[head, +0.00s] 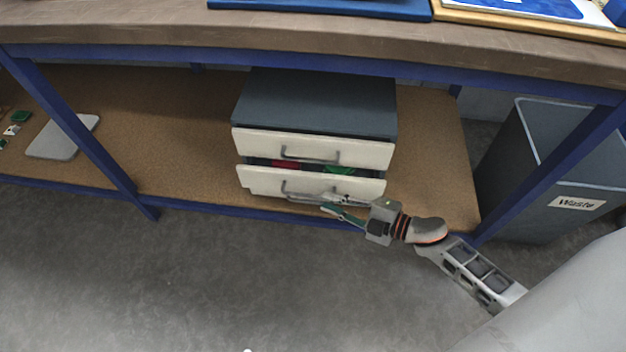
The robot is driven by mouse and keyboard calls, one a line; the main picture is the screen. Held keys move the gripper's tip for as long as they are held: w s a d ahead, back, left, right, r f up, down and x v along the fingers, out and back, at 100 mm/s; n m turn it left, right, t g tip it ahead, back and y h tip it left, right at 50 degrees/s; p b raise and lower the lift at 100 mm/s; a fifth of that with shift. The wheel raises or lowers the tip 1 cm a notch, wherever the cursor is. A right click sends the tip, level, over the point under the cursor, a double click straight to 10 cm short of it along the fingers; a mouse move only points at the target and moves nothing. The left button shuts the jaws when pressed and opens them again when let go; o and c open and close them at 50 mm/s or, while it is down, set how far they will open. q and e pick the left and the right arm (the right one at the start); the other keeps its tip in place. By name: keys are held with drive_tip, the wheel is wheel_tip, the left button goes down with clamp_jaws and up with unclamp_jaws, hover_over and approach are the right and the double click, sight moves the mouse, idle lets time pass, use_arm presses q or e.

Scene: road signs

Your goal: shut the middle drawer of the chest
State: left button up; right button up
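The chest (315,100) is a dark grey box with white drawer fronts, standing on the shelf under the table. Its top drawer (362,153) looks shut. The drawer below it, the middle drawer (262,182), is pulled out, with a red thing and a green thing showing inside. Its grey handle (288,190) is partly hidden by my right gripper. Anything lower on the chest is hidden. My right gripper (324,202) is at the right part of this drawer's front, by the handle; its fingers look apart. I cannot tell whether it touches the handle. My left gripper is not in view.
A blue table leg (85,150) stands left of the chest and another (550,172) to the right. A grey waste bin (530,190) stands at the right. A flat grey thing (60,138) lies on the brown shelf (190,130). The floor in front is clear.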

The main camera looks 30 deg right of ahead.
sight(309, 195)
drive_tip(key=shift+w+d+f, duration=0.1)
drive_tip(key=shift+f, duration=0.05)
drive_tip(key=shift+g, duration=0.3)
drive_tip(key=b+x, duration=0.1)
drive_tip(key=x, duration=0.5)
drive_tip(key=shift+w+f+b, duration=0.1)
drive_tip(key=shift+b, duration=0.2)
drive_tip(key=shift+w+a, duration=0.3)
drive_tip(key=shift+a, duration=0.05)
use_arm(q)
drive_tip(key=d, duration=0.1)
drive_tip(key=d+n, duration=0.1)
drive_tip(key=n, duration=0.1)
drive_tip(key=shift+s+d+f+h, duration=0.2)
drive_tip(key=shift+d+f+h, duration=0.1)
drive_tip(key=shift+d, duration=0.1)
use_arm(e)
drive_tip(key=shift+w+a, duration=0.15)
drive_tip(key=shift+w, duration=0.1)
clamp_jaws()
